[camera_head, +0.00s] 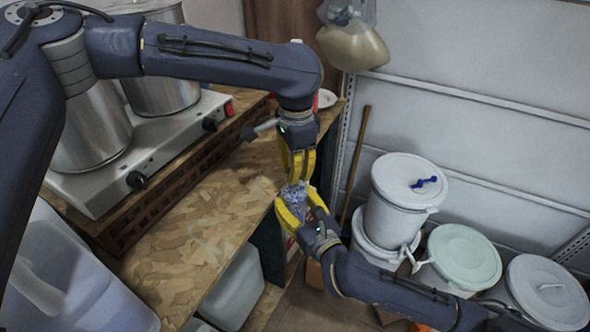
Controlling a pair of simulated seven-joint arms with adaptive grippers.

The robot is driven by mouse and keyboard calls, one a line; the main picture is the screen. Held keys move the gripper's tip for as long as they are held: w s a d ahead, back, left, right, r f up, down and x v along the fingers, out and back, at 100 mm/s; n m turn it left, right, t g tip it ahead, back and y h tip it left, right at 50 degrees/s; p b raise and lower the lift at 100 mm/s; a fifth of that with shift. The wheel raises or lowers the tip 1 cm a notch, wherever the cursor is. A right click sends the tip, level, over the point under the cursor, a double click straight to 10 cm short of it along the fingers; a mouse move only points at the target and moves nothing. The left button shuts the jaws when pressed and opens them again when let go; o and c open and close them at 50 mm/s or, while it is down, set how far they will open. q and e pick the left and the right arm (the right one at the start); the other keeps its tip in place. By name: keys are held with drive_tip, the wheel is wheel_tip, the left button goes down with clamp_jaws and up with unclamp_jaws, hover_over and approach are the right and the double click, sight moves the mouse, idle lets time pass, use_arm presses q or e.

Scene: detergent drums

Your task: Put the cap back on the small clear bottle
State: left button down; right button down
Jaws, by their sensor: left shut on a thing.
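The small clear bottle (295,192) is near the front edge of the wooden bench, between the yellow fingers of my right gripper (298,208), which comes from the lower right and is closed around it. My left gripper (298,168) points down from above, directly over the bottle's top, with its fingers close together. It is shut on the small cap, which its fingers hide. I cannot tell whether the cap touches the bottle's neck.
The chipboard bench (190,225) has clear room left of the grippers. A hot plate (150,150) with metal pots stands at the back left. White drums (400,215) and a green-lidded drum (463,258) stand on the right. A wooden stick (356,155) leans on the wall.

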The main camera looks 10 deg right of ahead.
use_arm(q)
drive_tip(key=shift+w, duration=0.1)
drive_tip(key=c, duration=1.4)
unclamp_jaws()
drive_tip(key=shift+o, duration=0.2)
drive_tip(key=shift+r, duration=0.15)
drive_tip(key=shift+r, duration=2.15)
drive_tip(key=o, duration=0.6)
drive_tip(key=shift+o, duration=0.2)
drive_tip(key=shift+r, duration=0.1)
wheel_tip(320, 180, up, 12)
drive_tip(key=shift+s, duration=0.25)
